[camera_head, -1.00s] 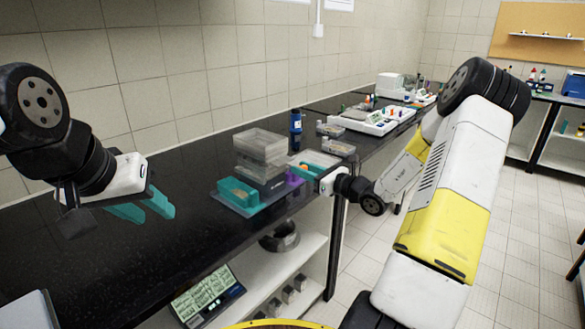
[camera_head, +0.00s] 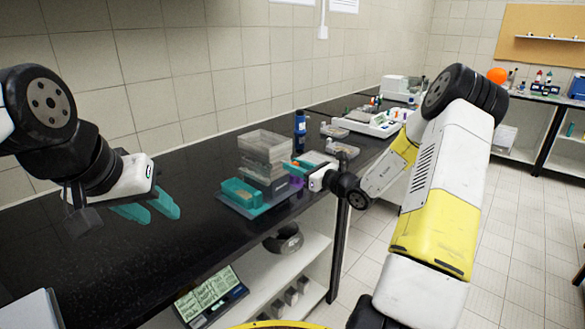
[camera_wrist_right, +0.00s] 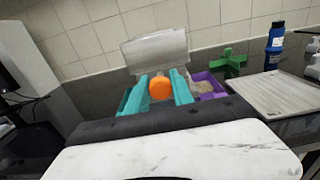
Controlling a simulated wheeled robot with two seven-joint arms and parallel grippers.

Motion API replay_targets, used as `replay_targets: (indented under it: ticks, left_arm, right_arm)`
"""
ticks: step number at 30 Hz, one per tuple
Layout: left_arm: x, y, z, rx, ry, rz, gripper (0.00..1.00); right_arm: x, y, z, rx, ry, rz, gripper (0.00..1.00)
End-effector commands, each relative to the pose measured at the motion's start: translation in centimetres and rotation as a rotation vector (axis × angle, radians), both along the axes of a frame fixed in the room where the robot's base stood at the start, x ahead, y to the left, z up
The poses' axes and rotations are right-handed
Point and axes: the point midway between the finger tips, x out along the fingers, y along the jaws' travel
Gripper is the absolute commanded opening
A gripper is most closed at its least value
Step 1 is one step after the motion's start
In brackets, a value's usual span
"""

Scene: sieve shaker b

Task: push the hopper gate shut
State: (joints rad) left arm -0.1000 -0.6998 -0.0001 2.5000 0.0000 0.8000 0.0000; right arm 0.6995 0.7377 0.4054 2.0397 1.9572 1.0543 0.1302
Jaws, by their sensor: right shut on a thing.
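The shaker stands on the black bench with a stack of clear hopper boxes (camera_head: 267,150) on top. A teal tray (camera_head: 241,193) is at its front left and a purple tray (camera_wrist_right: 208,84) at its right. My right gripper (camera_head: 302,166) is at the shaker's right side. In the right wrist view its teal fingers (camera_wrist_right: 160,92) are shut on an orange knob (camera_wrist_right: 160,87), with the clear hopper (camera_wrist_right: 157,50) just behind. The gate plate itself is hidden, so its opening cannot be seen. My left gripper (camera_head: 147,208) is open and empty over the bench at left.
A dark blue bottle (camera_head: 300,123) stands behind the shaker near the wall. Clear lidded boxes (camera_head: 343,149) and a white instrument (camera_head: 370,124) are further right. A white ribbed tray (camera_wrist_right: 270,92) lies right of the purple tray. The bench left of the shaker is clear.

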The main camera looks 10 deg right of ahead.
Motion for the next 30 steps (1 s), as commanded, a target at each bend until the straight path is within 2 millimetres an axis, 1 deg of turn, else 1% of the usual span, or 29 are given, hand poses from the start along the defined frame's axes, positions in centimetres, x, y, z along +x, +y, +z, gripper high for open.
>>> replay_targets:
  ticks: [7,8,10,11,19,22,26,30]
  left_arm:
    - [0.0,0.0,0.0,0.000,0.000,0.000,0.38]
    - [0.0,0.0,0.0,0.000,0.000,0.000,0.38]
    - [0.0,0.0,0.0,0.000,0.000,0.000,0.38]
    - [0.0,0.0,0.0,0.000,0.000,0.000,0.38]
    - [0.0,0.0,0.0,0.000,0.000,0.000,0.38]
    - [0.0,0.0,0.0,0.000,0.000,0.000,0.38]
    - [0.0,0.0,0.0,0.000,0.000,0.000,0.38]
    - [0.0,0.0,0.0,0.000,0.000,0.000,0.38]
  right_arm:
    - [0.3,0.1,0.2,0.001,-0.003,-0.002,0.00]
    - [0.3,0.1,0.2,0.001,-0.003,-0.002,0.32]
    - [0.2,0.1,0.2,0.001,-0.003,-0.002,0.46]
    - [0.2,0.1,0.2,0.002,-0.002,-0.002,0.49]
    - [0.1,0.1,0.1,0.001,-0.001,-0.001,0.49]
    - [-0.2,-0.3,0.1,-0.001,-0.001,-0.002,0.49]
    - [-1.7,-1.5,0.0,0.000,0.000,-0.004,0.49]
    - [-3.6,-3.0,0.1,-0.001,-0.001,-0.004,0.49]
